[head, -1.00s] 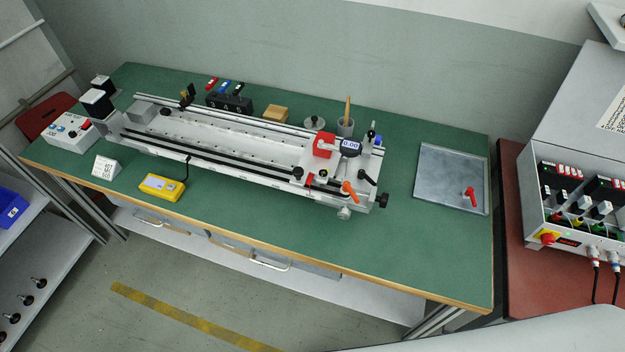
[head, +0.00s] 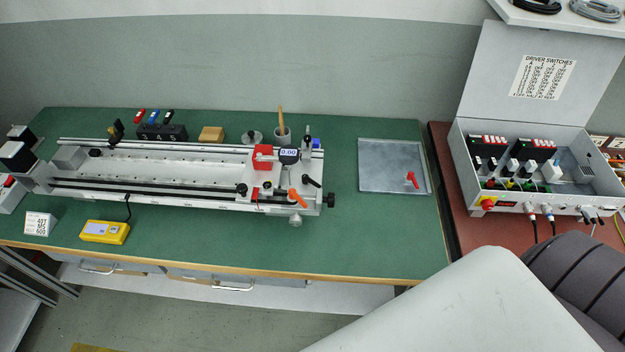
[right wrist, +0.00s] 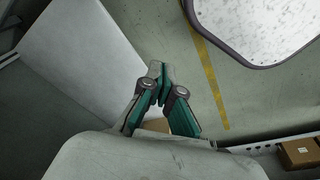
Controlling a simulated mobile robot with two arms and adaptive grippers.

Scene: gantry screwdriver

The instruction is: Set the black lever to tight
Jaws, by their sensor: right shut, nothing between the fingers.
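The gantry (head: 170,198) lies along the green table, with its carriage at the right end. A black lever (head: 312,182) sits on the right part of that end, pointing down and to the right. An orange lever (head: 297,198) is just left of and below it. Any marking for tight is too small to read. My right gripper (right wrist: 160,75) shows in the right wrist view, shut and empty over the floor, away from the gantry. My left gripper is in neither view.
A metal plate (head: 385,178) with a small red lever (head: 412,179) lies right of the gantry. A yellow device (head: 105,232) lies in front. An open driver box (head: 520,203) stands on the red table. The green front right area (head: 375,245) is clear.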

